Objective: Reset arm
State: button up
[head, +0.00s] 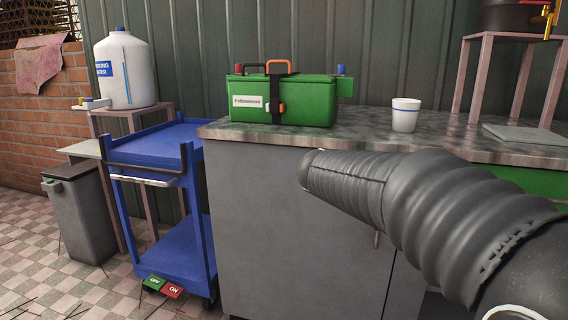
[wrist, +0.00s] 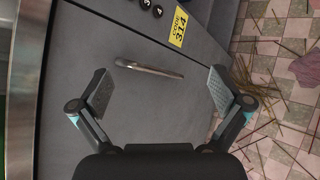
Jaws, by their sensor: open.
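My gripper (wrist: 160,90) is open in the wrist view, with its two fingers spread wide and nothing between them. It faces the grey cabinet front (wrist: 100,45). A metal handle (wrist: 149,68) on that front shows beyond and between the fingers, apart from them. In the head view my arm, in a grey ribbed sleeve, reaches in from the right in front of the grey cabinet (head: 255,210); the gripper itself cannot be made out there.
The counter (head: 360,128) holds a green box (head: 310,100) and a white cup (head: 405,115). A blue cart (head: 150,150), a bin (head: 80,215) and a water jug (head: 125,70) stand left. A yellow code label (wrist: 179,28) shows near the handle. Sticks litter the tiled floor (head: 30,260).

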jog(key=s+a+f+m+y+p, duration=0.1)
jog(key=s+a+f+m+y, duration=0.1)
jog(key=s+m, duration=0.3)
jog(key=s+a+f+m+y+p, duration=0.1)
jog(key=s+a+f+m+y, duration=0.1)
jog(key=s, duration=1.2)
jog(key=s+a+f+m+g+y+p, duration=0.1)
jog(key=s+f+m+y, duration=0.3)
jog(key=s+m, duration=0.4)
jog(key=shift+s+a+y+p, duration=0.5)
jog(key=shift+s+a+y, duration=0.15)
jog(key=shift+a+y, duration=0.25)
jog(key=shift+f, duration=0.1)
